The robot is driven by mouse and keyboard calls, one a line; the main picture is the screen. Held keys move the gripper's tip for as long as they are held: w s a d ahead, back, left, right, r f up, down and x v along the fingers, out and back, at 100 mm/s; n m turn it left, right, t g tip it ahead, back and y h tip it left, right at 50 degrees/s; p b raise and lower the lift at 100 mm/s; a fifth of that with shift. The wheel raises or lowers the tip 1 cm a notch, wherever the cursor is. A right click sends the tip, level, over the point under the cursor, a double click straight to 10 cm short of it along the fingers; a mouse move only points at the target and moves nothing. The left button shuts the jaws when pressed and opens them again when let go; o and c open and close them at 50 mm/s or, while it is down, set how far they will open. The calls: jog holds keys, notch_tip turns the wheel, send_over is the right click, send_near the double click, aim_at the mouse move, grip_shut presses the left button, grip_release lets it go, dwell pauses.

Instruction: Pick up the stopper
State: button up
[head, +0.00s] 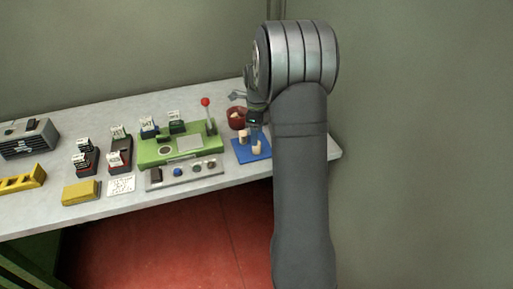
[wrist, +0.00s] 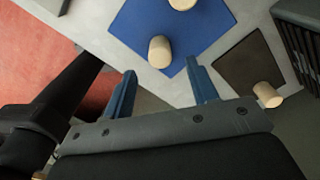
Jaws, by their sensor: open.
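Pale cork stoppers stand on a blue mat (head: 262,154) on the table. In the head view, one stopper (head: 257,150) is near the mat's front and another (head: 243,138) is behind it. In the wrist view, one stopper (wrist: 160,52) is on the blue mat (wrist: 205,38), just beyond and between my fingertips. Another (wrist: 182,4) is cut off by the top edge. A third pale stopper (wrist: 268,95) is on a brown surface at the right. My gripper (wrist: 160,76) is open, with nothing between its fingers. In the head view, my arm partly hides the mat.
A dark red pot (head: 236,119) with something pale inside stands behind the mat. A green base (head: 165,156) with a red-knobbed lever (head: 206,102) and a grey strip (head: 186,173) stand to the left. The table's front edge drops to a red floor (head: 165,240).

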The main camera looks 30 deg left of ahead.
aim_at(257, 147)
jog(key=shift+a+f, duration=0.15)
jog(key=shift+f, duration=2.55)
jog(key=c, duration=1)
